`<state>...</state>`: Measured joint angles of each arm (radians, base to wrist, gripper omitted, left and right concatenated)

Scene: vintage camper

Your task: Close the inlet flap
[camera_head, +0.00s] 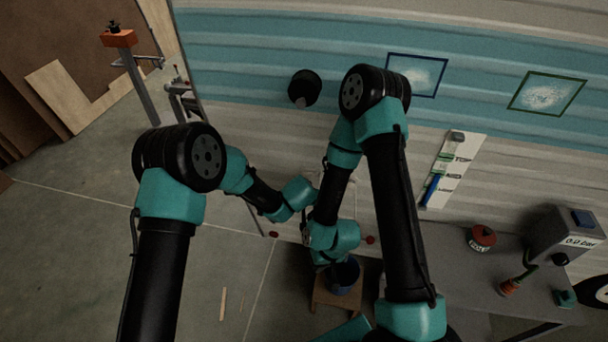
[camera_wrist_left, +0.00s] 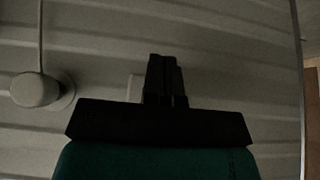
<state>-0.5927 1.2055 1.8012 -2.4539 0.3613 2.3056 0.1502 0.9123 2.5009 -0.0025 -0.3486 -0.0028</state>
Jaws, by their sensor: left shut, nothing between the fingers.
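My left arm reaches from the left to the pale lower wall of the camper (camera_head: 250,125) in the head view. Its gripper is mostly hidden there behind my right forearm. In the left wrist view my left gripper (camera_wrist_left: 164,62) is shut and empty, pointing at the ribbed wall. A small pale plate (camera_wrist_left: 135,88) shows just left of the fingers, partly covered by them. I cannot tell if it is the inlet flap or whether the fingers touch it. My right arm bends down in front of the wall; its fingers cannot be made out.
A pale round fitting (camera_wrist_left: 36,90) with a line running up from it is on the wall. A blue bucket (camera_head: 344,277) stands on a wooden stool (camera_head: 333,297) below my arms. A grey bench (camera_head: 455,275) at right holds a red-topped can (camera_head: 481,238) and a gauge box (camera_head: 565,235).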

